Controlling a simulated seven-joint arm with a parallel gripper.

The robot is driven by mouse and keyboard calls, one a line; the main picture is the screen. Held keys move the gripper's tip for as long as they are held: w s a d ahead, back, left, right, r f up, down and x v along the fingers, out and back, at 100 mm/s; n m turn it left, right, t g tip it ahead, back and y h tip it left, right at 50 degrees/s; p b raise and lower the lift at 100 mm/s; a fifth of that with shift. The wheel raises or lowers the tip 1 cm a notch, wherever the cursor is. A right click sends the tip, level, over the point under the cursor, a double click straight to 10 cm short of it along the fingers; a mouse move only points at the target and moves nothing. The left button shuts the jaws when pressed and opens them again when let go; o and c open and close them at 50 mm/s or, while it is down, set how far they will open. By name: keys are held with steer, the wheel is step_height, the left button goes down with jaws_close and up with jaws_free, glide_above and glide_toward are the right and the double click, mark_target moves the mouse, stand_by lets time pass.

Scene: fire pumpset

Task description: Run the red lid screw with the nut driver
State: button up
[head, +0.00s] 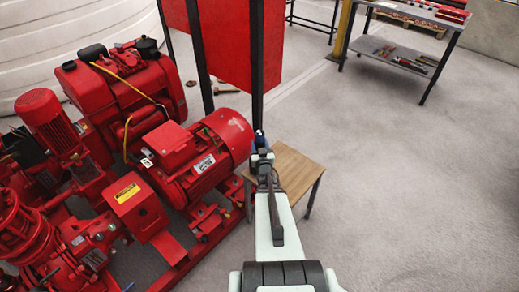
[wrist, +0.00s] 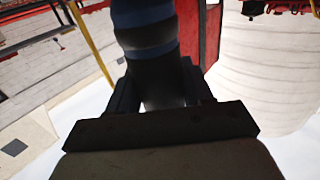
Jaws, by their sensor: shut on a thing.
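My gripper (head: 262,152) is shut on the nut driver (head: 259,139), whose blue part shows just above the fingers in the head view. In the wrist view the driver's blue and black handle (wrist: 146,28) stands between the dark fingers of my gripper (wrist: 160,92). The driver's tip cannot be made out. The gripper is to the right of the red motor (head: 212,160) and in front of the dark post. A red box (head: 168,146) sits on the motor, and a red box with a yellow label (head: 137,203) stands nearer. No lid screw can be told apart at this size.
A small wooden table (head: 295,168) stands beneath and beside my gripper. A red panel (head: 234,40) on dark posts rises behind it. The red pumpset fills the left. A tool bench (head: 405,58) stands at the back right. The floor at right is clear.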

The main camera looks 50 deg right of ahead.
mark_target(258, 132)
step_height(258, 132, up, 7)
steer(key=shift+f, duration=0.2)
steer(key=shift+w+r, duration=0.25)
steer(key=shift+r, duration=0.25)
steer(key=w+a+r+n+t+y, duration=0.1)
steer(key=w+a+r+n+y, duration=0.2)
steer(key=w, duration=0.7)
steer(key=w+a+r+n+t+y, duration=0.1)
steer(key=w+a+r+n+y, duration=0.3)
steer(key=w+a+r+y, duration=0.3)
steer(key=w+a+r+n+t+y, duration=0.2)
steer(key=w+a+r+y, duration=0.3)
steer(key=w, duration=0.8)
steer(key=shift+w+r+n+y, duration=0.15)
steer(key=shift+r+n+y, duration=0.2)
steer(key=shift+n, duration=0.45)
step_height(258, 132, down, 8)
steer(key=shift+f, duration=0.85)
stand_by(1.4)
steer(key=shift+r, duration=0.15)
